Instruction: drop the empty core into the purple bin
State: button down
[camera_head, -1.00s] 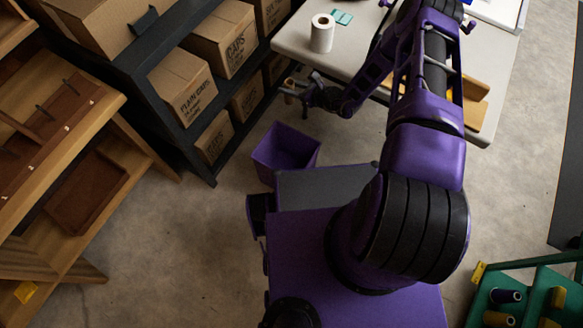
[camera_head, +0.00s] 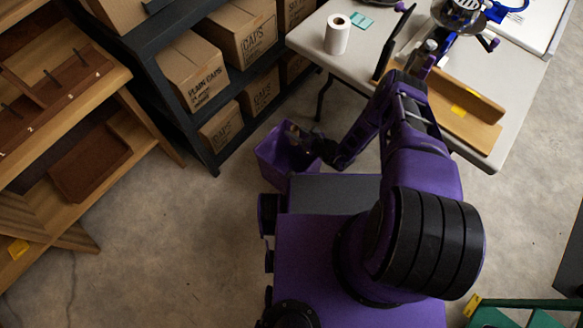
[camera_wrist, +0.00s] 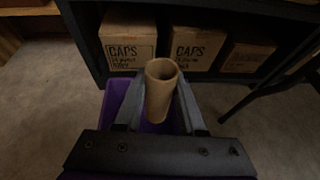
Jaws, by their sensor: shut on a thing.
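The empty core (camera_wrist: 159,92) is a brown cardboard tube, upright in the wrist view between my two fingers. My gripper (camera_wrist: 158,112) is shut on it. The purple bin (camera_head: 268,152) stands on the floor beside my base. In the head view my gripper (camera_head: 300,142) is over the bin and hides part of its opening. In the wrist view the bin (camera_wrist: 118,97) shows behind and below the core and the fingers. The core is too dark and small to make out clearly in the head view.
A dark shelf (camera_head: 168,93) with cardboard boxes (camera_head: 191,72) stands behind and left of the bin. A table (camera_head: 372,60) with a white paper roll (camera_head: 337,35) is at the upper right. A wooden rack (camera_head: 115,105) is at the left, with clear floor (camera_head: 190,235) in front.

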notch_tip(320, 180, down, 6)
jog(key=b, duration=0.4)
jog(key=shift+r, duration=0.15)
jog(key=shift+c, duration=2.1)
grip_release()
